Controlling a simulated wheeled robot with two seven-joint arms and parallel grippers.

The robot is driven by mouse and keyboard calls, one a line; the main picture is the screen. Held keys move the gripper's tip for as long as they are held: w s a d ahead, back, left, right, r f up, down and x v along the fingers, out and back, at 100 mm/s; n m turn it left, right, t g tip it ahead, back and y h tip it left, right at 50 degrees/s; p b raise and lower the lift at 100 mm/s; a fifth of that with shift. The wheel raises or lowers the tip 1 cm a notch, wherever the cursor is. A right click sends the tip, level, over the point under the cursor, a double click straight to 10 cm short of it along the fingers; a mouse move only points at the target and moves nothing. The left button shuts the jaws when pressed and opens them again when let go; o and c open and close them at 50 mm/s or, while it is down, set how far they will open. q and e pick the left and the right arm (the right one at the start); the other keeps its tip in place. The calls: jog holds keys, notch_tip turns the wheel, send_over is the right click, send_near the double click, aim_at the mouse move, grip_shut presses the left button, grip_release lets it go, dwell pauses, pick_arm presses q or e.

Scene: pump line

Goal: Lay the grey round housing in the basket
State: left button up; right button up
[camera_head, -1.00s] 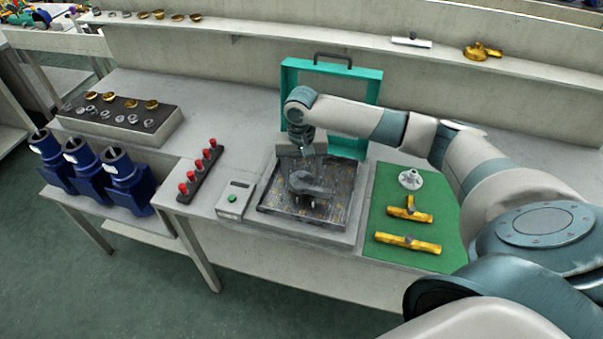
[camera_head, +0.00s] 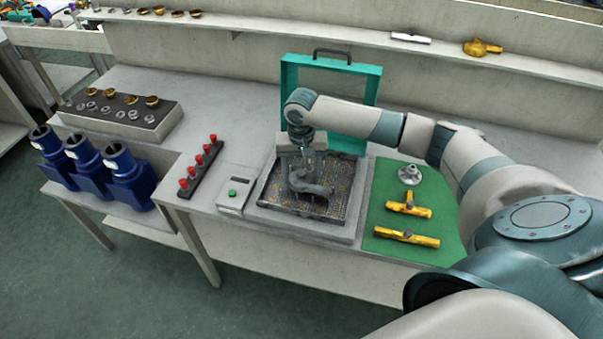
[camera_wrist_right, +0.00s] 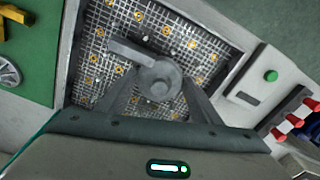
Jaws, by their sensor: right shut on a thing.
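The grey round housing (camera_head: 306,184) with a side arm is at my right gripper (camera_head: 308,162), over the middle of the basket (camera_head: 340,207). In the right wrist view the housing (camera_wrist_right: 160,80) sits between the fingers of my right gripper (camera_wrist_right: 160,92), which is shut on it. The side arm points to the upper left there. The basket is a square wire mesh with orange spots, and its mesh (camera_wrist_right: 98,72) shows around the housing. I cannot tell whether the housing touches the mesh. My left gripper is not in view.
A teal lid frame (camera_head: 372,90) stands upright behind the basket. A green mat (camera_head: 383,222) with yellow parts (camera_head: 406,237) and a flanged grey part (camera_head: 409,174) lies to the right. A button box (camera_head: 233,196) and red-topped pegs (camera_head: 201,169) stand to the left.

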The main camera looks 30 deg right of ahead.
jog(key=shift+s+a+f, duration=0.15)
jog(key=shift+s+f, duration=0.05)
jog(key=shift+f, duration=0.2)
jog(key=shift+s+a+f, duration=0.1)
jog(key=shift+s+f, duration=0.1)
jog(key=shift+f, duration=0.2)
jog(key=o, duration=1.3)
jog(key=shift+a, duration=0.1)
jog(key=shift+o, duration=0.4)
jog(key=shift+w, duration=0.15)
jog(key=shift+w+d+r+b, duration=0.1)
jog(key=shift+d+r+b, duration=0.15)
jog(key=shift+r+b, duration=0.15)
notch_tip(320, 180, up, 18)
jog(key=b, duration=0.3)
jog(key=shift+w+a, duration=0.15)
jog(key=shift+a, duration=0.1)
jog(key=shift+r, duration=0.1)
